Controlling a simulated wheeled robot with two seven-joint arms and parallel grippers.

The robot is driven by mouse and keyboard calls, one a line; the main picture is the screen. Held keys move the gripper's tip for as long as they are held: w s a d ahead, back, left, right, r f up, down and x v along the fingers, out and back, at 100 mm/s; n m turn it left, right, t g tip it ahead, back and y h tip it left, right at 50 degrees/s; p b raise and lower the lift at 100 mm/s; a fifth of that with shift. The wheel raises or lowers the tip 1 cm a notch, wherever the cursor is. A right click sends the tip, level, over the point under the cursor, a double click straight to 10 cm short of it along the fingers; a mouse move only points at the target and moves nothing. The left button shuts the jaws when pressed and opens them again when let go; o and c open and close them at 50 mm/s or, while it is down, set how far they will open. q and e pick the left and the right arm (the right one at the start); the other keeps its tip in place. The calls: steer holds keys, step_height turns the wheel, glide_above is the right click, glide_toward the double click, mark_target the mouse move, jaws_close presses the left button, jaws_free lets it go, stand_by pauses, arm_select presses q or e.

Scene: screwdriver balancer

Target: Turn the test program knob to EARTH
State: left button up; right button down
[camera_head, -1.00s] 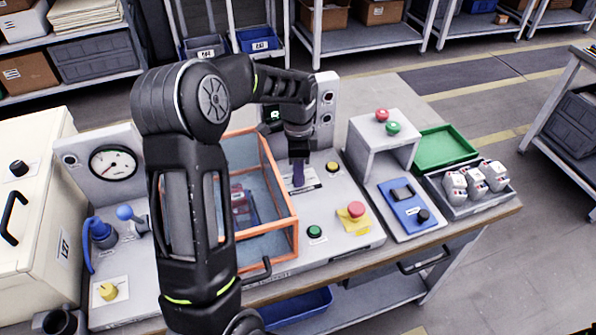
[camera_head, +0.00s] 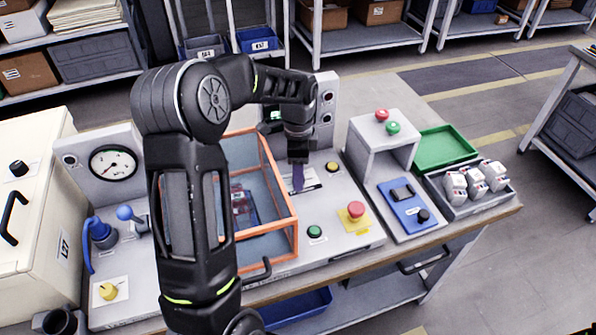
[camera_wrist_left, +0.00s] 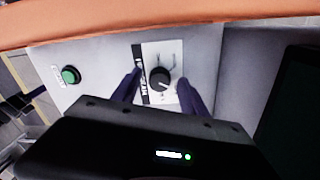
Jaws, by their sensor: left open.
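The test program knob (camera_wrist_left: 159,79) is a round black knob with a pale pointer line on a white label plate (camera_wrist_left: 170,55) with small markings, seen in the left wrist view. The marking words are too small to read. My left gripper (camera_wrist_left: 158,85) is open, with one dark finger on each side of the knob; I cannot tell whether they touch it. In the head view my left gripper (camera_head: 298,178) points down at the panel beside the orange-framed box, and it hides the knob there. My right gripper is not in view.
The orange-framed clear box (camera_head: 294,235) stands close on the left of my gripper. A green button (camera_head: 314,232), a red mushroom button (camera_head: 355,209) and a yellow button (camera_head: 332,167) sit on the same panel. A grey upright post (camera_head: 327,110) stands behind.

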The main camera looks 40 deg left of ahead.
arm_select(q)
steer(key=shift+w+a+r+b, duration=0.1)
steer(key=shift+r+b, duration=0.1)
steer(key=shift+r, duration=1.75)
steer(key=shift+w+a+r+b, duration=0.1)
steer(key=shift+r+b, duration=0.1)
steer(key=shift+r, duration=1.75)
